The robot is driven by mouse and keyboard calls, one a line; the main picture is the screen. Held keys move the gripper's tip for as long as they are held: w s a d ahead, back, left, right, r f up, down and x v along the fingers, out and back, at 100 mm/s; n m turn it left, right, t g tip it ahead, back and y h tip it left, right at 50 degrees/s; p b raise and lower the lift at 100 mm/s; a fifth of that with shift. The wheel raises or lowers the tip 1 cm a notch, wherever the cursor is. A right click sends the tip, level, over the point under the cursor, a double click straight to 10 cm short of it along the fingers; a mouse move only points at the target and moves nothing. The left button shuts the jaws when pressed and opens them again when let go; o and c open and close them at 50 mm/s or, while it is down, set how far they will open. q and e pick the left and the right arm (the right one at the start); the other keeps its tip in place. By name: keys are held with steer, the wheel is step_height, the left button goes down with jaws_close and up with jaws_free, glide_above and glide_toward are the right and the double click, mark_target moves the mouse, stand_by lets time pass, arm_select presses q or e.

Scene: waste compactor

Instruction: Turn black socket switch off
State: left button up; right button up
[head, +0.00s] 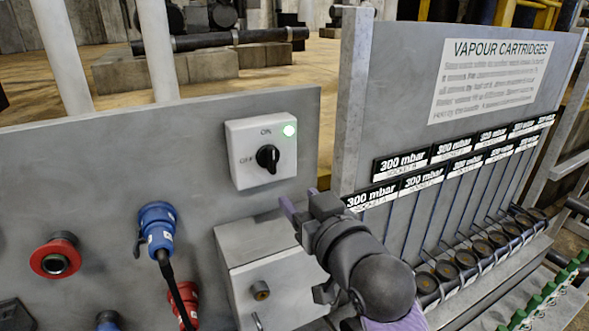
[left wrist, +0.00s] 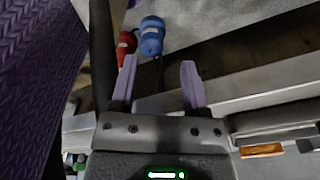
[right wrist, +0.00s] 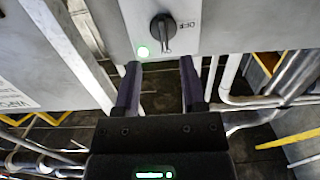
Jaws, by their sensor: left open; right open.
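The black switch knob (head: 267,157) sits on a white box (head: 243,171) fixed to the grey panel. ON is marked above it and OFF to its left. The knob looks upright, in line with ON, and the green lamp (head: 289,130) is lit. The right wrist view shows the knob (right wrist: 163,30) upside down, just beyond the fingertips. My right gripper (head: 300,200) is open and empty, below and right of the switch box, apart from the knob. My left gripper (left wrist: 159,65) is open and empty in the left wrist view and outside the head view.
A blue plug (head: 158,225) with a black cable and a red ring button (head: 55,258) are on the panel. A grey box (head: 262,272) juts out below the switch. The vapour cartridge rack (head: 460,110) stands right, close to my right arm.

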mark_target(274, 160)
steer(key=w+a, duration=0.1)
steer(key=w, duration=0.2)
steer(key=w+a+r, duration=0.1)
steer(key=w, duration=0.1)
steer(key=w+a+r+p, duration=0.1)
steer(key=w, duration=0.2)
steer(key=shift+w+a, duration=0.3)
steer(key=shift+a, duration=0.05)
jaws_close()
